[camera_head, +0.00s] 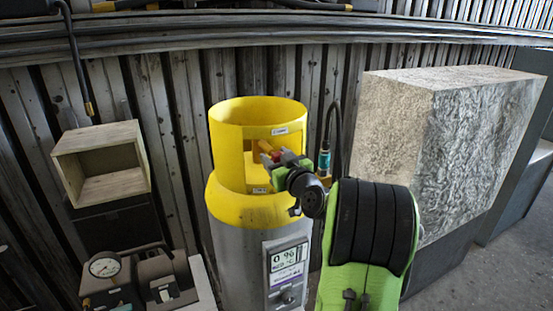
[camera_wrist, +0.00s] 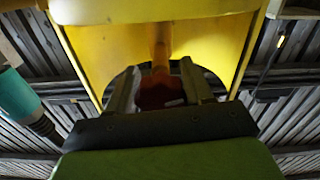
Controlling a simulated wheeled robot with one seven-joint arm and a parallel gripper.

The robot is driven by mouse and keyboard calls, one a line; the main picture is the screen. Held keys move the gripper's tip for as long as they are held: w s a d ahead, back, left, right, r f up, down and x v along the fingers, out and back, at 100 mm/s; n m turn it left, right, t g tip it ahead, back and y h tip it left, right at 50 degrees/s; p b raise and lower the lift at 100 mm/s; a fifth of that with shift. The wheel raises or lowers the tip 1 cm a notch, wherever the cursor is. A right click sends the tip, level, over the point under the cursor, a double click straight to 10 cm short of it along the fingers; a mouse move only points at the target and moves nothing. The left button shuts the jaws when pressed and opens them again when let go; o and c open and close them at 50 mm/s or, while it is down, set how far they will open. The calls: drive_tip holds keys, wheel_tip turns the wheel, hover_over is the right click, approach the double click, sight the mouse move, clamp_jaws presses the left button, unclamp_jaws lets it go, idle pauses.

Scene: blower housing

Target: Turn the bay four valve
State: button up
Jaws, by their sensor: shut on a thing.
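A grey cylinder with a yellow collar (camera_head: 232,207) stands upright in the middle of the head view. Inside the collar's opening is the valve, with a brass-coloured stem (camera_head: 266,148) and a red handle. In the wrist view the red handle (camera_wrist: 160,92) sits between the two fingers, below the orange-brown stem (camera_wrist: 160,45). My gripper (camera_head: 273,160) reaches into the collar opening from the right and is shut on the red handle. It shows in the wrist view too (camera_wrist: 160,88). The handle's far side is hidden, and its turn angle cannot be told.
The yellow collar wall surrounds the valve closely. A teal-banded hose fitting (camera_head: 324,160) hangs just right of the cylinder. A large stone-textured block (camera_head: 440,120) stands at right. A wooden box (camera_head: 101,165) and a pressure gauge (camera_head: 104,266) are at left.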

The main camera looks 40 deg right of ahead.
drive_tip(key=shift+m, duration=0.4)
drive_tip(key=shift+c, duration=0.3)
drive_tip(key=shift+f+m+b, duration=0.1)
drive_tip(key=shift+m+b, duration=0.5)
drive_tip(key=m+b, duration=0.1)
drive_tip(key=m, duration=0.2)
drive_tip(key=shift+m, duration=0.3)
drive_tip(key=m, duration=0.5)
drive_tip(key=shift+a, duration=0.1)
drive_tip(key=m, duration=0.3)
drive_tip(key=m+p, duration=0.1)
drive_tip(key=m, duration=0.1)
drive_tip(key=shift+r+m, duration=0.2)
drive_tip(key=shift+m, duration=0.2)
drive_tip(key=shift+m+p, duration=0.9)
drive_tip(key=shift+m, duration=1.7)
drive_tip(key=o, duration=1)
